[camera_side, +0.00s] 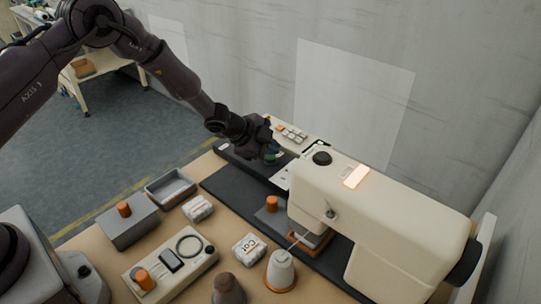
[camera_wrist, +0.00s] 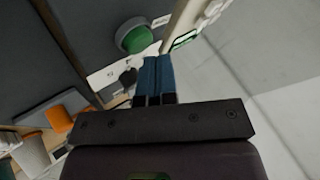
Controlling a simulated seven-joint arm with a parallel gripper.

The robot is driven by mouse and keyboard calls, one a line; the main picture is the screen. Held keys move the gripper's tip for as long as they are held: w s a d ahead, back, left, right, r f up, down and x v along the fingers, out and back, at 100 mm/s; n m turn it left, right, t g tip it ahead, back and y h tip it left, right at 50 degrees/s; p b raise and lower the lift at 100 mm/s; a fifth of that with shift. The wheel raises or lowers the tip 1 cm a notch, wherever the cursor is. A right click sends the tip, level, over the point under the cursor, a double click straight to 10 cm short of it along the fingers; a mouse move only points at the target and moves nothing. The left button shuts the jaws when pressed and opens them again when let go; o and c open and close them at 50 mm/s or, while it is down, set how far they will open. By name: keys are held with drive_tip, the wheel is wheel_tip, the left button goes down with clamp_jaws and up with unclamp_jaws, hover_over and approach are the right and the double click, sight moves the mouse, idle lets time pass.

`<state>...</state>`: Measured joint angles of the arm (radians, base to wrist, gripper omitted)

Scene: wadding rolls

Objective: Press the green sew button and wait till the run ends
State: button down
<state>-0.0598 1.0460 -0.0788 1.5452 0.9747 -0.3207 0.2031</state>
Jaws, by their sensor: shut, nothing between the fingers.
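The green button (camera_wrist: 135,38) is a round green cap on a grey collar in the wrist view. A little green (camera_side: 272,156) also shows under my gripper in the side view. My gripper (camera_side: 270,148) hangs at the far end of the cream sewing machine (camera_side: 385,208), fingers pointing down. In the wrist view its blue fingers (camera_wrist: 155,70) are shut together and empty, with their tips close beside the button's lower right edge. I cannot tell whether they touch it. A lamp (camera_side: 356,176) on the machine's top glows orange.
A small keypad (camera_side: 291,133) stands behind my gripper. On the table are a grey tray (camera_side: 171,188), a box with an orange knob (camera_side: 129,226), a control box (camera_side: 155,282), white packs (camera_side: 249,249) and a thread cone (camera_side: 281,271). The dark bed (camera_side: 228,184) is partly clear.

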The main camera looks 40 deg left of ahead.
sight(268, 157)
drive_tip(key=shift+r, duration=0.2)
drive_tip(key=shift+r, duration=3)
drive_tip(key=shift+s+a+f+y, duration=0.1)
drive_tip(key=shift+a+f+y, duration=0.15)
drive_tip(key=shift+a+y, duration=0.1)
drive_tip(key=s+a+n, duration=0.1)
drive_tip(key=s+a+f+n+g+y, duration=0.1)
drive_tip(key=s+y, duration=0.1)
drive_tip(key=shift+s+a+f+n+g, duration=0.3)
drive_tip(key=shift+a+f+n+g, duration=0.1)
drive_tip(key=s+a+r+n+g+y, duration=0.25)
drive_tip(key=s+a+r+n, duration=0.25)
drive_tip(key=s+r, duration=0.45)
drive_tip(key=s+d+r+n, duration=0.1)
drive_tip(key=s+r+n, duration=0.2)
drive_tip(key=s+r, duration=0.5)
drive_tip(key=s+d+r+n+t+h, duration=0.1)
drive_tip(key=s+r, duration=0.6)
drive_tip(key=s, duration=0.8)
drive_tip(key=shift+s+d+r+n, duration=0.4)
drive_tip(key=shift+d+n, duration=0.4)
drive_tip(key=shift+n, duration=0.2)
